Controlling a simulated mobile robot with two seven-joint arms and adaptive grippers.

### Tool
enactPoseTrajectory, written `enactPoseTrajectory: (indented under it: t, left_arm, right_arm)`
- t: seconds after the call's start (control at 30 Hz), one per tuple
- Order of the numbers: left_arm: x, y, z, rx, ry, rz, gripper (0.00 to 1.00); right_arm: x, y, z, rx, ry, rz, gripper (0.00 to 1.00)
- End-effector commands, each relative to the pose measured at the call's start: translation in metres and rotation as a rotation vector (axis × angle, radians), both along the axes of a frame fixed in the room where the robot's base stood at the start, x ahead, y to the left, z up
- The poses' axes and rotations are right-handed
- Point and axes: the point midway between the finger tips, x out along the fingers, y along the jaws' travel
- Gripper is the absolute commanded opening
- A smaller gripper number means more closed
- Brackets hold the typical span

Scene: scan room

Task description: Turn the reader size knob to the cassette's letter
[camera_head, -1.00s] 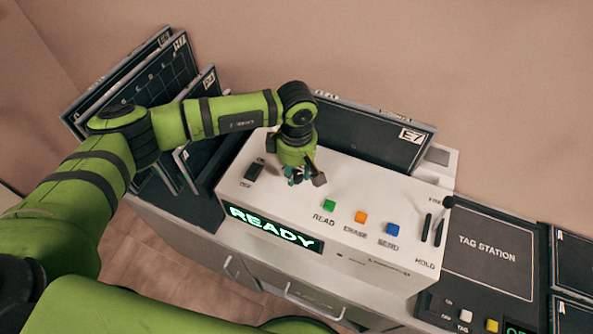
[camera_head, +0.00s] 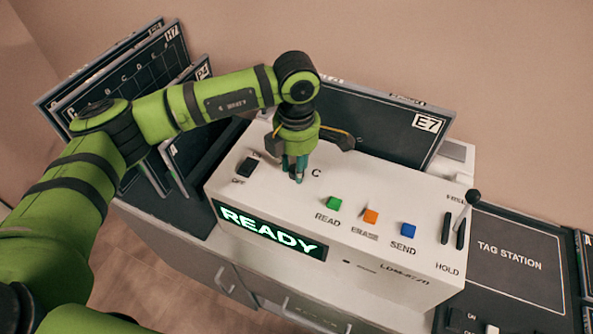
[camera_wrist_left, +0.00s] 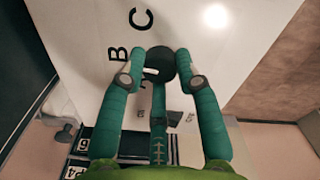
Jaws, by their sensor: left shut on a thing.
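The size knob (camera_wrist_left: 160,60) is a small dark round knob with a white mark, on the white top of the reader (camera_head: 385,277). My left gripper (camera_head: 296,173) points down at the reader top with its fingers shut on the knob; in the left wrist view the green fingertips (camera_wrist_left: 160,66) hold it from both sides. Other letters are hidden or too small to read. I cannot tell which letter the mark points to. My right gripper is not in view.
A dark cassette labelled E7 (camera_head: 427,123) stands behind the reader. The green READ (camera_head: 333,204), orange ERASE (camera_head: 371,216) and blue SEND (camera_head: 408,230) buttons lie right of my gripper. More cassettes (camera_head: 140,75) lean at the left. The display (camera_head: 268,230) says READY.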

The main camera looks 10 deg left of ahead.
Motion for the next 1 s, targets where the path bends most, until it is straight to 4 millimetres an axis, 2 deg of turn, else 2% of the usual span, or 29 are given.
enactPoseTrajectory:
  t: [0.03,0.3,0.87,0.9,0.93,1.0]
  left_arm:
    - [-0.001,0.001,-0.005,0.002,0.003,0.026,0.00]
    - [-0.001,0.000,-0.003,0.002,0.004,0.126,0.00]
    - [-0.002,0.000,-0.002,0.003,0.006,0.153,0.00]
    - [-0.002,0.000,-0.002,0.003,0.006,0.152,0.45]
    - [-0.001,0.000,-0.002,0.003,0.006,0.152,0.56]
    - [-0.001,0.000,-0.001,0.002,0.004,0.152,0.56]
  right_arm:
    - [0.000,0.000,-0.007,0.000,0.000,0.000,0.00]
    - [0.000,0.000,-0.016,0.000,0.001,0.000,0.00]
    - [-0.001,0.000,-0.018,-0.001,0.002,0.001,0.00]
    - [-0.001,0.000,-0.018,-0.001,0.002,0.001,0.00]
    - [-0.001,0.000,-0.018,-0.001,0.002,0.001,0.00]
    - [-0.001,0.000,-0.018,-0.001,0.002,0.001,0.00]
